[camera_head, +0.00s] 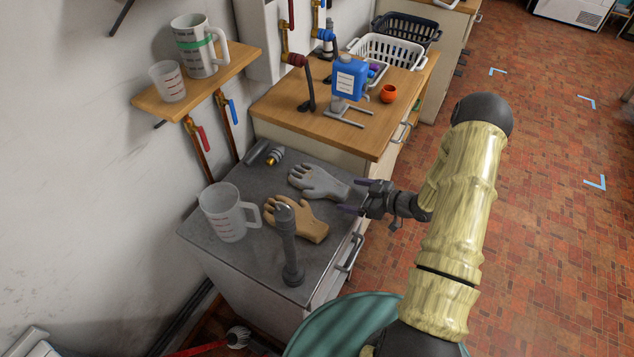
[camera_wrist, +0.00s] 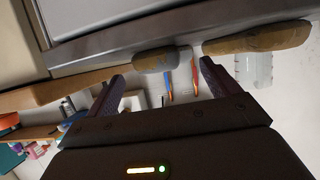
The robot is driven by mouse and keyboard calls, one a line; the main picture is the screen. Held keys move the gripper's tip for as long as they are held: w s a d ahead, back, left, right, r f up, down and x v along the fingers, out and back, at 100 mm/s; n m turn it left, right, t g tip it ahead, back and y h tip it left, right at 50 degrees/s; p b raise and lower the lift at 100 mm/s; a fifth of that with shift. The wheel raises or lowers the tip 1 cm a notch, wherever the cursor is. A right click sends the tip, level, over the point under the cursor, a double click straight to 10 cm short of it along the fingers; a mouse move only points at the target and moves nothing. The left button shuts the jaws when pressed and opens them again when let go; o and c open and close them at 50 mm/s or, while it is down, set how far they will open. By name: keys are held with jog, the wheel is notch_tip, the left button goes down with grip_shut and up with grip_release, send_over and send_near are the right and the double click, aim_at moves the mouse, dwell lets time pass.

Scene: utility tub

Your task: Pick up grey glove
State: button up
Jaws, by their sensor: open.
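The grey glove (camera_head: 318,182) lies flat on the grey top of a low cabinet (camera_head: 262,176), its cuff towards my gripper. My gripper (camera_head: 352,196) is open and empty at the right edge of that top, just beyond the cuff end of the glove. A tan glove (camera_head: 299,219) lies beside the grey one, nearer the camera. In the wrist view, which looks tilted over, the grey glove (camera_wrist: 155,60) shows edge-on beyond and between the spread fingers (camera_wrist: 161,73). The tan glove (camera_wrist: 258,39) shows to the right there.
A measuring jug (camera_head: 222,213) and a grey upright post (camera_head: 288,248) stand on the same top. A small dark fitting with a brass end (camera_head: 275,155) lies at the back. The wooden counter (camera_head: 330,118) behind holds a blue canister (camera_head: 349,78) and an orange pot (camera_head: 388,93).

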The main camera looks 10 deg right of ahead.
aim_at(347, 192)
jog(key=p+x, duration=0.1)
jog(key=x, duration=0.3)
jog(key=shift+w+a, duration=0.15)
jog(key=shift+w, duration=0.25)
jog(key=shift+a, duration=0.25)
jog(key=shift+s+d, duration=0.1)
jog(key=shift+d, duration=0.25)
jog(key=shift+a, duration=0.2)
jog(key=c, duration=1.1)
